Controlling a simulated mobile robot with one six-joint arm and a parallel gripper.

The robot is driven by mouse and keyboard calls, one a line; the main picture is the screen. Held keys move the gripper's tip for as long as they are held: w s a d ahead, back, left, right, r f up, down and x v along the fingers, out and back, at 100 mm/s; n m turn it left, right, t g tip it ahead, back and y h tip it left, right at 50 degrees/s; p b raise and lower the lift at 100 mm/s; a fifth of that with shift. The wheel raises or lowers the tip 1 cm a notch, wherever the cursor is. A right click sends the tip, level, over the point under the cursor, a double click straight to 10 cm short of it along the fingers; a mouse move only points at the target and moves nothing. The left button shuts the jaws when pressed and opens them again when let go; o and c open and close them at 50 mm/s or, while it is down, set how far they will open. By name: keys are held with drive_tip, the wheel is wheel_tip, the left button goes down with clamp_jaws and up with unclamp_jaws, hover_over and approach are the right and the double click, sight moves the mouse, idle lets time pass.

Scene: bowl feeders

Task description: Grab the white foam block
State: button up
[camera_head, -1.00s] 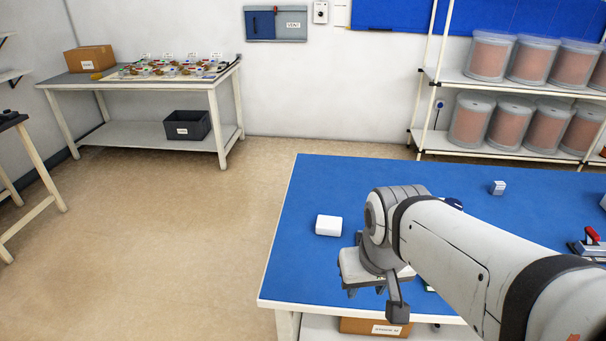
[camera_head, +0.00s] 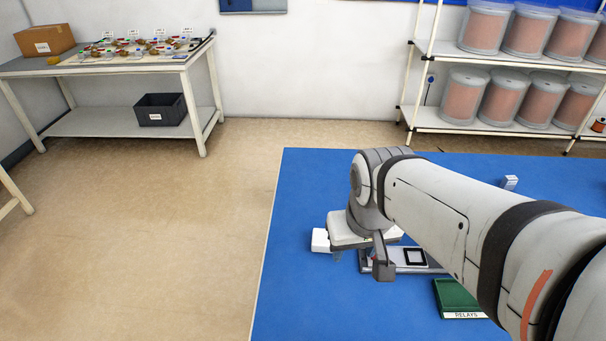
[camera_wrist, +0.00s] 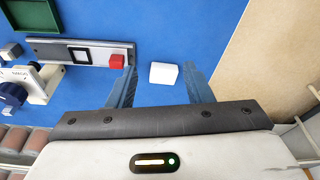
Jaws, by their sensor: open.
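The white foam block (camera_head: 320,241) lies on the blue table top near its left edge, just left of my wrist, which hides part of it in the head view. In the wrist view the block (camera_wrist: 163,74) appears between the two blue-grey fingertips of my gripper (camera_wrist: 160,72), a little closer to the right one. My gripper is open, with a gap on both sides of the block. I cannot tell how far above the block the fingertips are.
A grey plate (camera_wrist: 80,53) with a black-framed square and a red block (camera_wrist: 117,61) lies left of the fingers. A green tray (camera_head: 457,297) marked RELAYS sits nearer the front. A small pale block (camera_head: 509,182) stands farther back. The table edge is close beside the foam block.

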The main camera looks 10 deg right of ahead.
sight(325, 236)
drive_tip(key=o, duration=0.7)
drive_tip(key=shift+m+g, duration=0.7)
drive_tip(key=shift+m, duration=0.1)
drive_tip(key=w+f, duration=0.1)
drive_tip(key=w, duration=0.2)
drive_tip(key=w+f, duration=0.2)
drive_tip(key=w, duration=0.2)
drive_tip(key=w+f, duration=0.1)
drive_tip(key=w, duration=0.3)
drive_tip(key=shift+w+d+f, duration=0.1)
drive_tip(key=shift+f, duration=0.05)
drive_tip(key=o, duration=0.4)
drive_tip(key=shift+m+g, duration=0.6)
drive_tip(key=w+f, duration=0.8)
drive_tip(key=shift+w+a+f, duration=0.2)
drive_tip(key=shift+a, duration=0.05)
drive_tip(key=shift+w+f, duration=0.2)
drive_tip(key=shift+f, duration=0.1)
drive_tip(key=shift+s+d+f, duration=0.1)
drive_tip(key=shift+d+f, duration=0.05)
drive_tip(key=shift+f, duration=1.8)
drive_tip(key=shift+d+f, duration=0.15)
drive_tip(key=shift+f, duration=1.8)
